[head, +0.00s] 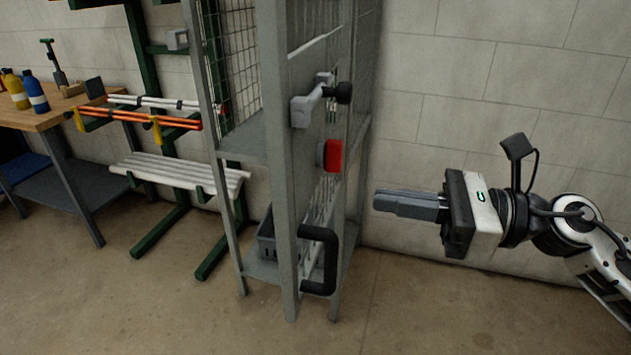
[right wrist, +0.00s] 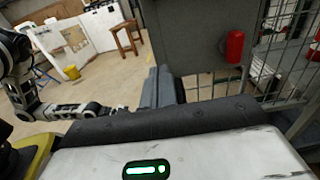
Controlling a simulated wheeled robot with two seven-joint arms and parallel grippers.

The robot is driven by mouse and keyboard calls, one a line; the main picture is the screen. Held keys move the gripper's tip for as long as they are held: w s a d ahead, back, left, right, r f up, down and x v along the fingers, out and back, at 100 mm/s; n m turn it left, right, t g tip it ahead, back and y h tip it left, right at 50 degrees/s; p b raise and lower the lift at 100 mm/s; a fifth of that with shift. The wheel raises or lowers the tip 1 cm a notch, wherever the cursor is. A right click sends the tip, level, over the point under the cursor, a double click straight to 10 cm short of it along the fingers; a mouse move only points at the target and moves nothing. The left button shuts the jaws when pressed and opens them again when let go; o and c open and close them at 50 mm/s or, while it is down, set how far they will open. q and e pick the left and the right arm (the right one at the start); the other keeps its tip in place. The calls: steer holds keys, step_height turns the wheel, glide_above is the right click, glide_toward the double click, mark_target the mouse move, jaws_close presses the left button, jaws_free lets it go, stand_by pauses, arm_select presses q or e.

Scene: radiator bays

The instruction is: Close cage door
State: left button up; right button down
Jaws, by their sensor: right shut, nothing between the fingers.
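The tall grey cage (head: 243,137) stands in the middle of the head view. Its grey door side (head: 302,70), seen at a steep slant, carries a lever latch (head: 304,108) with a black knob, a red block (head: 332,155) and a black D-shaped pull handle (head: 331,262). I cannot tell how far the door stands open. My right gripper (head: 378,201) is shut and empty, right of the cage, pointing left and apart from the handle in the picture. The right wrist view shows its fingers (right wrist: 158,88) beside a grey panel and the red block (right wrist: 234,46). My left gripper cannot be made out clearly.
A workbench (head: 58,112) with bottles stands at the far left. A green rack (head: 170,200) with orange and white bars and a slatted white shelf stands between it and the cage. A grey bin (head: 266,240) sits low in the cage. The floor in front is clear.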

mark_target(292, 187)
steer(key=p+x, duration=0.3)
steer(key=x, duration=0.6)
steer(key=shift+a+r, duration=0.15)
steer(key=shift+a, duration=0.05)
steer(key=shift+w+a+p, duration=0.1)
steer(key=shift+a+p, duration=0.25)
steer(key=shift+a, duration=0.05)
